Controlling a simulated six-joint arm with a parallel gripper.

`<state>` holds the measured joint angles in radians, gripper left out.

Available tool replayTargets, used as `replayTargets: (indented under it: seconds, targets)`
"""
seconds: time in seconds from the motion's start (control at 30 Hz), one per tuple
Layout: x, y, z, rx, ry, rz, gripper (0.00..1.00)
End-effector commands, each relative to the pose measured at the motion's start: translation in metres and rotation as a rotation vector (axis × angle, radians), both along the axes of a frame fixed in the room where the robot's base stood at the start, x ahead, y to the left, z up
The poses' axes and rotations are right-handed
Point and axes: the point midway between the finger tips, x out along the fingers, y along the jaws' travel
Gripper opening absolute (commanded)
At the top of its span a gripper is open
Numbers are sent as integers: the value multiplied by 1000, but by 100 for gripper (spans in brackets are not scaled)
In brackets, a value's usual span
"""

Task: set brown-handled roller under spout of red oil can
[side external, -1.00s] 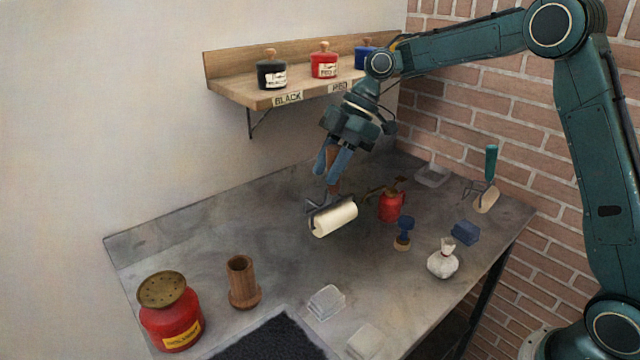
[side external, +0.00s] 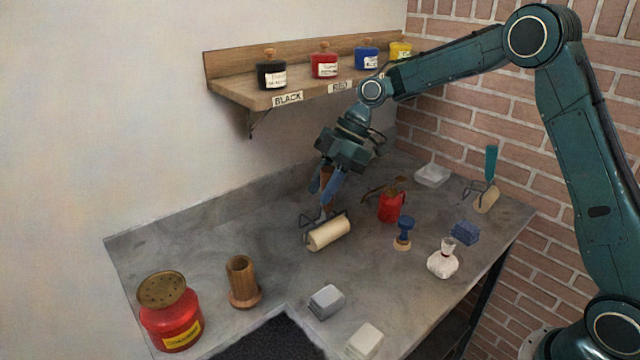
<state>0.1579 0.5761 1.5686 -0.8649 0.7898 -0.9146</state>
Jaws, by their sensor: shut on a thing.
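The brown-handled roller has a cream cylinder (side external: 329,233) on a dark wire frame, with its handle upward. My gripper (side external: 328,190) is shut on the brown handle. The cylinder is at or just above the grey bench top; I cannot tell if it touches. The red oil can (side external: 391,207) stands to the right of the roller, its thin brownish spout pointing left toward the roller's side. The roller is left of and nearer the camera than the spout tip, apart from the can. My fingers hide part of the handle.
A green-handled roller (side external: 487,190) stands at the bench's right rear. A blue-handled stamp (side external: 403,232), blue block (side external: 465,232) and white pouch (side external: 443,261) lie right. A wooden cup (side external: 242,283) and red safety can (side external: 170,315) stand front left. A shelf (side external: 262,98) with jars hangs above.

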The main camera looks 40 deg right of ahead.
Motion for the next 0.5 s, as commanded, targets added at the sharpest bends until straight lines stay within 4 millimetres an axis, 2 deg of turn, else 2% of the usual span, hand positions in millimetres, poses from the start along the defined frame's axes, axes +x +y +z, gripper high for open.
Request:
replayTargets:
  seconds: [0.27, 0.5]
  targets:
    - [0, -1, -6, 2, -1, 0, 9]
    - [0, -3, -21, 0, 2, -1, 9]
